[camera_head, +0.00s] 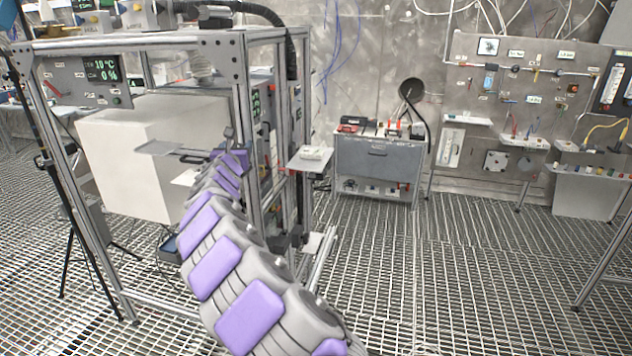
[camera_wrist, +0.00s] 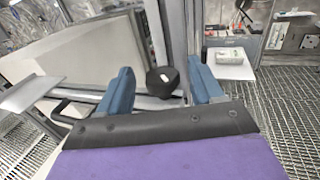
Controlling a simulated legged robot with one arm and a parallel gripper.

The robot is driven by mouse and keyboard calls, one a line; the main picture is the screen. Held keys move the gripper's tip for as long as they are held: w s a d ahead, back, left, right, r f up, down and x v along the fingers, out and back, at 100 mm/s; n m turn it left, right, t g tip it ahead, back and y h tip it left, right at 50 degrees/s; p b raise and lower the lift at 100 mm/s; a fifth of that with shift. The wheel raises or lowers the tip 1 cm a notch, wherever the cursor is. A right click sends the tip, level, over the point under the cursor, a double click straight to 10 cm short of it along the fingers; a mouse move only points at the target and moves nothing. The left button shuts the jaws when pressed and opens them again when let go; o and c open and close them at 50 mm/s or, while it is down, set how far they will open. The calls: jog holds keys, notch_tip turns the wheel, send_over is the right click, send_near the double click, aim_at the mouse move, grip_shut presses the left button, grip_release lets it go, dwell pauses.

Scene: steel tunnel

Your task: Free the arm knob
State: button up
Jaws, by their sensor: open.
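A black knob (camera_wrist: 162,82) with a small white mark shows in the wrist view, in front of a metal frame post. My gripper (camera_wrist: 160,65) is open, with one blue finger on each side of the knob in the picture. Gaps show between the knob and both fingers; I cannot tell how far ahead of them it is. In the head view my purple-and-grey arm reaches to the frame, with my gripper (camera_head: 229,140) small at its far end. I cannot make out the knob there.
The metal frame (camera_head: 239,100) holds a large white box (camera_head: 140,150). A small side shelf (camera_head: 310,160) carries a pale device (camera_wrist: 230,63). A grey cabinet (camera_head: 378,170) stands by the back wall. Open grating floor (camera_head: 430,260) lies to the right.

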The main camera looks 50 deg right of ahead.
jog(key=shift+w+a+m+g+h+p, duration=0.1)
jog(key=shift+m+g+h+p, duration=0.7)
jog(key=shift+p, duration=1.1)
jog(key=shift+w+a+m+g+h+p, duration=0.1)
jog(key=shift+m+g+h+p, duration=0.4)
jog(key=shift+g+p, duration=1)
jog(key=shift+d+r+m+p, duration=0.1)
jog(key=shift+m+p, duration=0.3)
jog(key=shift+p, duration=0.5)
